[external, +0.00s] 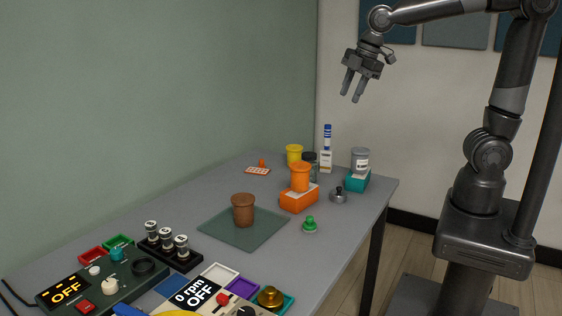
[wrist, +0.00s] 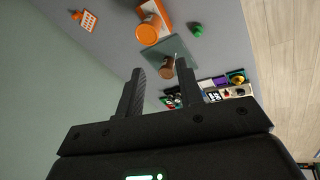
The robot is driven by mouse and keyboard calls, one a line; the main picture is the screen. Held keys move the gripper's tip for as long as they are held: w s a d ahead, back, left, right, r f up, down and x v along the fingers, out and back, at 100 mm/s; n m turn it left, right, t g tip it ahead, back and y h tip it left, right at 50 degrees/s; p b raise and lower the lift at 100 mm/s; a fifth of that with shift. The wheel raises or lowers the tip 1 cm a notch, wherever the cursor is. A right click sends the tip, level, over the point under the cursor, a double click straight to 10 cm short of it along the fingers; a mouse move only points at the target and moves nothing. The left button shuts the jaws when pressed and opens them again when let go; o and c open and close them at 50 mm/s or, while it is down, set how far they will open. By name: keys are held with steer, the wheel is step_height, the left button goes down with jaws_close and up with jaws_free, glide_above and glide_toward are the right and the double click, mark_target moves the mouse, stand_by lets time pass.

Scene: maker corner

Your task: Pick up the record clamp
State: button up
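A round brass-coloured piece with a raised centre (external: 270,297), which looks like the record clamp, sits on a teal square tray at the near edge of the table. It also shows small in the wrist view (wrist: 238,79), to the right of the fingers. A smaller silver piece with a dark knob (external: 338,196) stands at the table's right side; I cannot rule it out as the clamp. My gripper (external: 350,97) is open and empty, high above the far end of the table. Its two fingers (wrist: 160,82) are apart in the wrist view, with nothing between them.
A brown cup (external: 243,211) stands on a green mat (external: 218,227). An orange jar (external: 300,178) tops an orange box (external: 298,201). A green-knobbed piece (external: 309,226) is near the right edge. Control boxes (external: 124,286) crowd the near end. The wall (external: 150,100) borders the left.

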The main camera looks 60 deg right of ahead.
steer(key=w+a+f+n+g, duration=0.1)
steer(key=w+a+f+n, duration=0.2)
steer(key=a, duration=0.4)
steer(key=w+a+f+n, duration=0.1)
steer(key=w+a+n, duration=0.1)
steer(key=a+n, duration=0.45)
steer(key=n+g, duration=0.3)
steer(key=n, duration=1.3)
glide_above(270, 289)
steer(key=shift+h, duration=0.3)
step_height(270, 289, down, 24)
steer(key=shift+r, duration=0.1)
steer(key=shift+f, duration=3)
steer(key=shift+c, duration=0.3)
jaws_close()
